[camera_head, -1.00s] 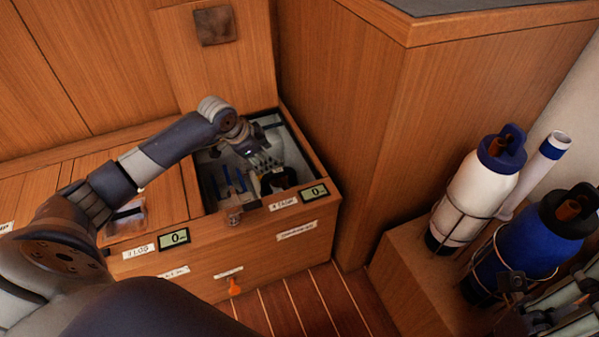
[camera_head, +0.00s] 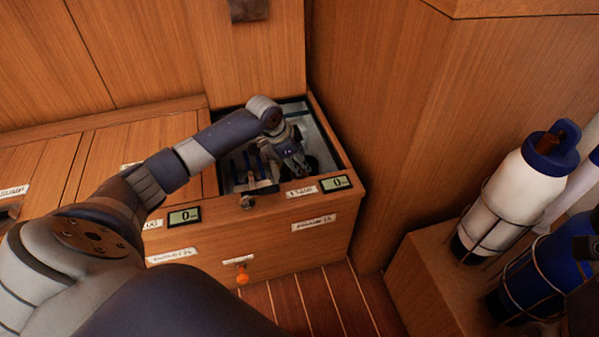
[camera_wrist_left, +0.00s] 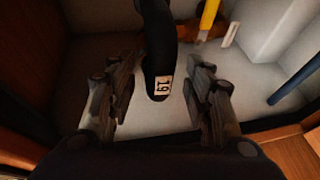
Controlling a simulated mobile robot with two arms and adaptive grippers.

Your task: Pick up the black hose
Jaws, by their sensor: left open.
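The black hose (camera_wrist_left: 158,50) shows in the left wrist view as a thick dark tube coming from the top, with a white tag marked 19 near its lower end. That end lies between the two fingers of my left gripper (camera_wrist_left: 160,97), which is open with a gap on both sides. In the head view my left gripper (camera_head: 290,165) reaches down into the open locker. A dark piece of the hose (camera_head: 313,164) shows just right of it; the rest is hidden by the gripper and the locker front.
The open locker (camera_head: 337,160) has wooden walls close around my gripper. Inside are a yellow item (camera_wrist_left: 209,18), an orange item (camera_wrist_left: 206,48) and a blue rod (camera_wrist_left: 292,82). A white bottle (camera_head: 502,200) and a blue bottle (camera_head: 545,265) stand at the right.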

